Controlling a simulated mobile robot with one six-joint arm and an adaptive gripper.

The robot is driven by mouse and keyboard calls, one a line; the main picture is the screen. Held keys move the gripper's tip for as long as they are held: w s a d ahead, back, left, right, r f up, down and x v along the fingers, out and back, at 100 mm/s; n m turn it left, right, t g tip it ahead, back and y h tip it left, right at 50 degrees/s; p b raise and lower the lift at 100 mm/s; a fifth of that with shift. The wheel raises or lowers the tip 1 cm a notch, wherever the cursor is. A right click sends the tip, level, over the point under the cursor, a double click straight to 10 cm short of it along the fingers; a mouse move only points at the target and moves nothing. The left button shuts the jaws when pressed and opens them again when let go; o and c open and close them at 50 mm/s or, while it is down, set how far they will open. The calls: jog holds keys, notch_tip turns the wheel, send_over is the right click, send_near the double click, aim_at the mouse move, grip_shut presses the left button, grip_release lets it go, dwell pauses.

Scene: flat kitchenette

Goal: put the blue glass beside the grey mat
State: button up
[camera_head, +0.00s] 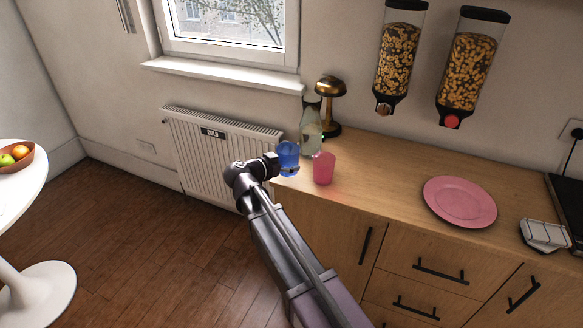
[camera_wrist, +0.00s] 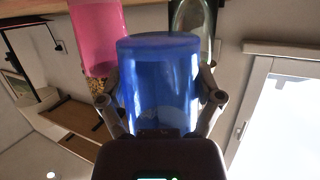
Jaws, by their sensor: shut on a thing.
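The blue glass (camera_head: 288,155) is at the left end of the wooden counter (camera_head: 385,180) in the head view. It fills the middle of the wrist view (camera_wrist: 160,85). My gripper (camera_head: 275,166) is shut on the blue glass, with one finger on each side of it. I cannot tell whether the glass touches the counter or hangs just off its left edge. I see no grey mat in either view.
A pink glass (camera_head: 324,168) stands just right of the blue glass, with a clear bottle (camera_head: 311,132) and a brass lamp (camera_head: 330,95) behind. Bare counter lies between pink glass and plate.

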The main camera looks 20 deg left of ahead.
aim_at(291, 163)
dwell(0.3)
jog(key=shift+w+f, duration=0.1)
jog(key=shift+w, duration=1.1)
jog(key=shift+w+d+f+b, duration=0.1)
jog(key=shift+w+f+b, duration=0.05)
jog(key=shift+f+b, duration=1.4)
jog(key=shift+b, duration=0.15)
jog(key=shift+f, duration=0.2)
jog(key=o, duration=1)
jog(key=shift+o, duration=0.2)
jog(key=p+v, duration=0.3)
jog(key=v, duration=1.1)
jog(key=shift+p, duration=0.4)
jog(key=shift+d, duration=0.15)
